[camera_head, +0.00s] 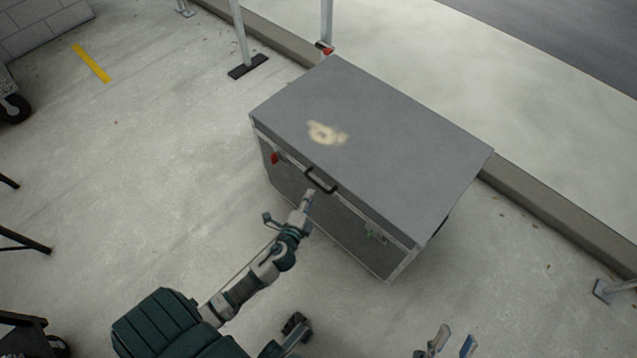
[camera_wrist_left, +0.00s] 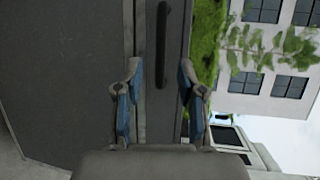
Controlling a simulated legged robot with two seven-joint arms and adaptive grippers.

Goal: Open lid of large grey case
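The large grey case (camera_head: 340,222) stands on the concrete floor with its flat lid (camera_head: 390,130) closed. A dark handle (camera_head: 321,181) sits on the lid's front edge. My left gripper (camera_head: 307,197) is at the case's front, just below the handle. In the left wrist view my left gripper (camera_wrist_left: 160,88) is open, with a finger on each side of the dark handle (camera_wrist_left: 162,45). The handle lies in line with the gap, mostly beyond the fingertips; I cannot tell whether they touch it. My right gripper (camera_head: 448,343) is open and empty at the bottom edge, apart from the case.
A red latch (camera_head: 275,158) and a green-marked latch (camera_head: 374,235) are on the case front. A kerb (camera_head: 545,205) runs behind the case. Metal posts (camera_head: 241,35) stand behind and to its left. The floor to the left is mostly clear.

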